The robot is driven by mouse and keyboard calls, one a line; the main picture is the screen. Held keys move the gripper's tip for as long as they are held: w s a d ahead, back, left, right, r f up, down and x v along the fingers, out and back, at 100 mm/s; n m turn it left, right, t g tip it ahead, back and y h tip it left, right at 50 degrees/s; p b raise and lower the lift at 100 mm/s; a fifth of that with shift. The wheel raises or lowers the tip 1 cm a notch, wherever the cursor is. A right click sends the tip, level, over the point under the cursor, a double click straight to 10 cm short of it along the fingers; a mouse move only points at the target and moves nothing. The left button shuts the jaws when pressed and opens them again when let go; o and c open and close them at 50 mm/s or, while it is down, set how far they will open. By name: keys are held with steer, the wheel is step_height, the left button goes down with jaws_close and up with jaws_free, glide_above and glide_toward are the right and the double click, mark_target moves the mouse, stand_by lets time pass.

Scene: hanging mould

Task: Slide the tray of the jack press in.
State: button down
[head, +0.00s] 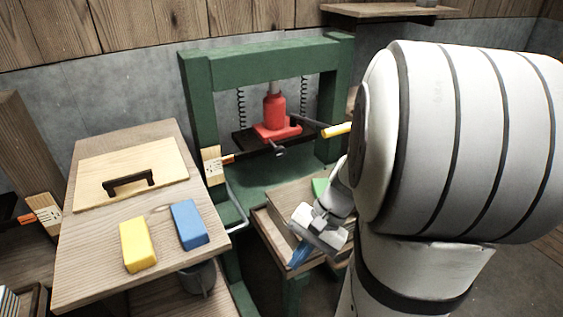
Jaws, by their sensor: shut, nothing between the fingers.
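The jack press is a green frame (197,105) with a red jack (275,110) hanging in it between springs. Low in the frame is a flat green surface (255,188), which looks like the tray. A bent grey bar (240,212), perhaps its handle, sticks out at the front left. I cannot tell how far the tray is out. My gripper (298,257) is shut and empty, with blue fingertips pointing down. It is right of the grey bar and apart from it, in front of the press.
A wooden table (90,255) at left holds a board with a black handle (130,182), a yellow block (138,244) and a blue block (189,224). A wooden box-like stand (270,234) is beside my gripper. A yellow-ended lever (337,130) juts from the jack.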

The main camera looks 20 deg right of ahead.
steer(key=s+d+f+m+t+h+b, duration=0.2)
steer(key=d+f+m+t+b, duration=0.1)
steer(key=d+f+m+t, duration=0.45)
steer(key=s+d+f+m+t+h+b, duration=0.1)
steer(key=s+d+f+m+t+b, duration=0.3)
steer(key=d+m, duration=0.6)
steer(key=d+f+m+t+h+b, duration=0.2)
steer(key=d+f+m+t, duration=0.55)
steer(key=d, duration=0.35)
steer(key=shift+g, duration=0.3)
steer(key=w, duration=0.4)
steer(key=w+a, duration=0.1)
steer(key=w, duration=0.8)
steer(key=shift+w+a, duration=0.2)
steer(key=shift+w, duration=0.2)
